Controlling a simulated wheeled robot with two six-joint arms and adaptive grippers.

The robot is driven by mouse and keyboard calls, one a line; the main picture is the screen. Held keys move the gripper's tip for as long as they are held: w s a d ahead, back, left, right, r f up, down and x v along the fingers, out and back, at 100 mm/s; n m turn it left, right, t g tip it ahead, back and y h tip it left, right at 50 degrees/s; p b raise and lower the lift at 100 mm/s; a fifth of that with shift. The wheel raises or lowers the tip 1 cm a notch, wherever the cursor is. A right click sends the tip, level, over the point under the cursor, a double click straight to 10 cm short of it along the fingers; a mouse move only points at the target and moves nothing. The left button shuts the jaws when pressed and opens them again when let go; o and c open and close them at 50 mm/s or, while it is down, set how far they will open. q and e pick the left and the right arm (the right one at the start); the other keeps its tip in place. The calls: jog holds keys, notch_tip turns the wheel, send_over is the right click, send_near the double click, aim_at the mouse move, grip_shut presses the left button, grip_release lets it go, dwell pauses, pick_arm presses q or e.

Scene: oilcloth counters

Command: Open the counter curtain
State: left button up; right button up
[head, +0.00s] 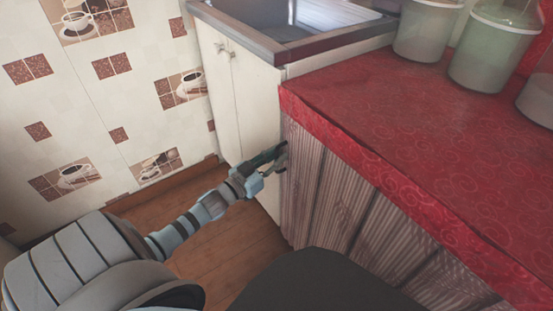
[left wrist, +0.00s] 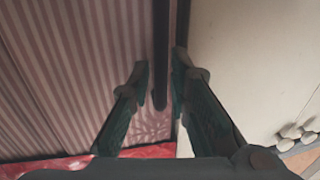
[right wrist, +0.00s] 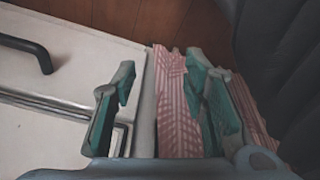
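The counter curtain (head: 335,195) is striped cloth hanging below the red counter edge; it looks drawn across the front. My left gripper (head: 280,158) is at the curtain's left edge, beside the white cabinet. In the left wrist view the curtain (left wrist: 75,70) fills the left side. The left gripper (left wrist: 160,62) is open there, with a dark upright strip seen between its fingers. My right gripper (right wrist: 160,60) is open, and striped pink cloth (right wrist: 178,120) shows between its fingers and behind one finger. I cannot tell whether either gripper touches cloth. The right gripper is out of the head view.
The red oilcloth counter (head: 400,120) holds several pale canisters (head: 425,30). A white cabinet (head: 250,95) with a sink top stands left of the curtain. In the right wrist view a white front with a black handle (right wrist: 30,50) is close by. Wooden floor (head: 245,240) is clear.

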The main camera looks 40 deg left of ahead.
pick_arm(q)
jog(key=shift+w, duration=0.3)
grip_shut()
